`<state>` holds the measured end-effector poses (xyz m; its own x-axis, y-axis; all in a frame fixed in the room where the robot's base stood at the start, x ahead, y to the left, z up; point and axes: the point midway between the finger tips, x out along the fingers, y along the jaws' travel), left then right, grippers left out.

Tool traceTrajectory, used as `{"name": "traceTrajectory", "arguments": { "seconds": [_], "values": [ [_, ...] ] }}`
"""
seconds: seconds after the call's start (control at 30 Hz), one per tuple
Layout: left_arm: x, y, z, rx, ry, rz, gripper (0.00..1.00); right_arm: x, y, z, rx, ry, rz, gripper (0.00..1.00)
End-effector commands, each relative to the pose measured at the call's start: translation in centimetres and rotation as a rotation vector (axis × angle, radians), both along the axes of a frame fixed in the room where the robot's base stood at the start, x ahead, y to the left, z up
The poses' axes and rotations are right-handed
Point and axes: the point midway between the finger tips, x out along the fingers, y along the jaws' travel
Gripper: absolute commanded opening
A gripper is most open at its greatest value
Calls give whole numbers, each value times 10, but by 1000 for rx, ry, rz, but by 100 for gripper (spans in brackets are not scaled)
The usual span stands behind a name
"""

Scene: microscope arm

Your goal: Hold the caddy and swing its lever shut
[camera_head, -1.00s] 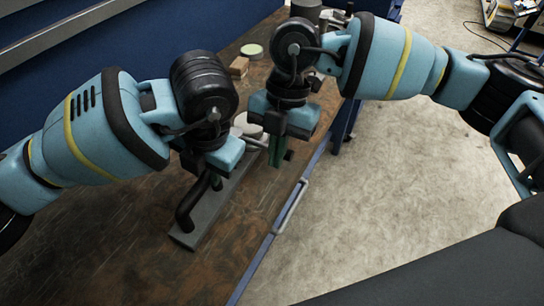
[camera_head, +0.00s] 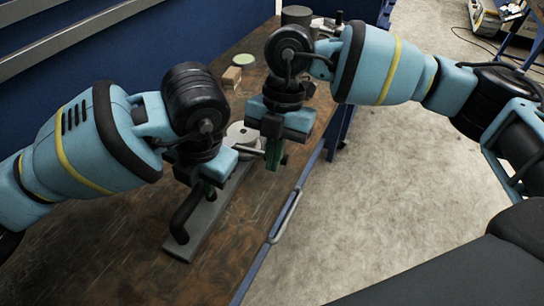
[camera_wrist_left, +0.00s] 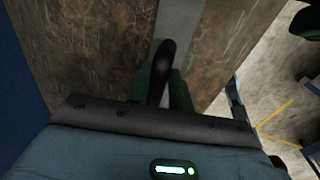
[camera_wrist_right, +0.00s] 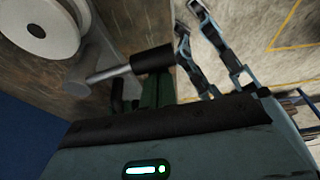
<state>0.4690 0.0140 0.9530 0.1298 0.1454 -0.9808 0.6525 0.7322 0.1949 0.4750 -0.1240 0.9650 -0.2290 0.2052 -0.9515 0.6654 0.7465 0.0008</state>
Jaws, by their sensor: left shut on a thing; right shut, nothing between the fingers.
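The caddy has a long grey base (camera_head: 187,249) on the brown workbench, with a black curved handle (camera_head: 183,215) at its near end. My left gripper (camera_head: 208,190) is shut on this handle; its green fingers stand either side of the black bar (camera_wrist_left: 161,72) in the left wrist view. At the caddy's far end is a pale round disc (camera_head: 241,133), also in the right wrist view (camera_wrist_right: 38,28). The lever, a metal rod with a black grip (camera_wrist_right: 152,59), sticks out beside the disc. My right gripper (camera_head: 273,155) is shut and empty, beside the lever's grip; contact is unclear.
A wooden block (camera_head: 231,77), a green-topped round dish (camera_head: 243,62) and a dark cylinder (camera_head: 297,15) stand further back on the bench. A rail handle (camera_head: 286,214) runs along the bench's blue front edge. The near bench top is clear.

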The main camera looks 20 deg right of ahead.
Motion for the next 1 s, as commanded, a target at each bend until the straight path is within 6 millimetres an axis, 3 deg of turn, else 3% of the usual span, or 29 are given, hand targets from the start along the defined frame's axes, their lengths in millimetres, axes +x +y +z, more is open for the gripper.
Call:
{"name": "traceTrajectory", "arguments": {
  "seconds": [0.5, 1.0],
  "values": [
    [0, 0, 1, 1, 0, -3, 0, 38, -26, -1, -4, 1, -6, 0],
    [0, 0, 1, 1, 0, -3, 0, 87, -31, -1, -3, -1, -6, 0]
  ]
}}
